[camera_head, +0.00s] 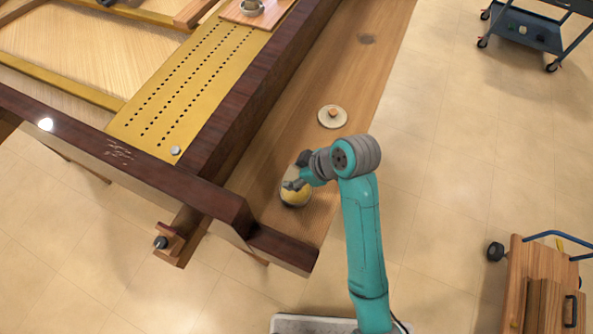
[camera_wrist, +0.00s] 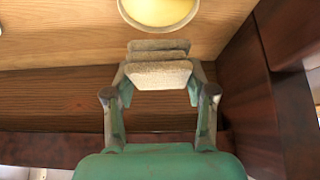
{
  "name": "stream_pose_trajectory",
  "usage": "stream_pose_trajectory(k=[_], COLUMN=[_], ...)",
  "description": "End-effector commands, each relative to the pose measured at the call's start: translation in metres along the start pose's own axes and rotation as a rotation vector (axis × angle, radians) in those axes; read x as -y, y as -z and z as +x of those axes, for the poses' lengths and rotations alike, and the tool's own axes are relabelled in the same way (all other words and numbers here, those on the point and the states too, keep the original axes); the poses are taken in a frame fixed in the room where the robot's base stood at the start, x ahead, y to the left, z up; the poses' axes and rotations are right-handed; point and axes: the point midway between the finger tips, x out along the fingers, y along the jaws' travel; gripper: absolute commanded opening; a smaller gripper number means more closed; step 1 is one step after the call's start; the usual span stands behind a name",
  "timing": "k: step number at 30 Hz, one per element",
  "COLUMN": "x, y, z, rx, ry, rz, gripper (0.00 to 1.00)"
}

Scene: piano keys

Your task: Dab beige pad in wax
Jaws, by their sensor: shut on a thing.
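The beige pad (camera_wrist: 162,75) is a rough, layered block held between the two fingers of my gripper (camera_wrist: 160,83). The wax is a smooth yellow fill (camera_wrist: 160,9) in a round, pale-rimmed tin, cut off at the top of the wrist view. A strip of wood shows between the pad and the tin there, so they look apart. In the head view my gripper (camera_head: 297,180) is right over the wax tin (camera_head: 296,199) and hides its upper part. I cannot make out the pad clearly in that view.
A round cream lid with a knob (camera_head: 332,116) lies on the wooden board (camera_head: 352,70) behind the tin. The dark piano frame (camera_head: 228,120) rises along the left, beside a gold panel with rows of holes (camera_head: 200,75). A cart (camera_head: 525,28) stands far off, top right.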

Motion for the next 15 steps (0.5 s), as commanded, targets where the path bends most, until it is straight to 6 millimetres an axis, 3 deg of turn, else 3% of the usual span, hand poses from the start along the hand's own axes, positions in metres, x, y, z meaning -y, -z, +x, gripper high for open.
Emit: stream_pose_trajectory(k=[15], x=[0.0], y=[-0.024], z=[0.037], rx=[0.001], ry=[0.001], rz=[0.0], gripper=[0.27])
